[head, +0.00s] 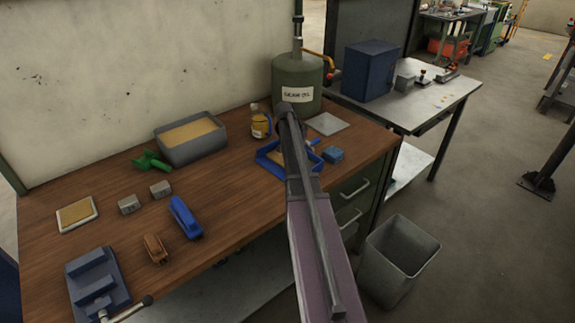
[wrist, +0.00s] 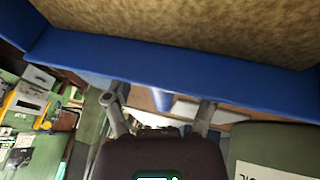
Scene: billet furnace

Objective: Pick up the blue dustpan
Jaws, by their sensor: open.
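The blue dustpan (head: 263,160) appears to be the shallow blue pan with a tan inside on the wooden bench, partly hidden behind my arm in the head view. In the wrist view its blue wall (wrist: 170,60) and tan inside fill the top, very close to the camera. My gripper (wrist: 163,98) is open, with its two fingers apart below the blue wall. A small blue piece shows between the fingers; I cannot tell whether it is the handle. In the head view my arm hides the fingers.
A small blue block (head: 333,155) lies just right of the pan. A jar (head: 260,124) and a green oil drum (head: 297,84) stand behind. A grey tray of tan material (head: 191,138), a blue elongated object (head: 185,217) and a vise (head: 96,285) are left.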

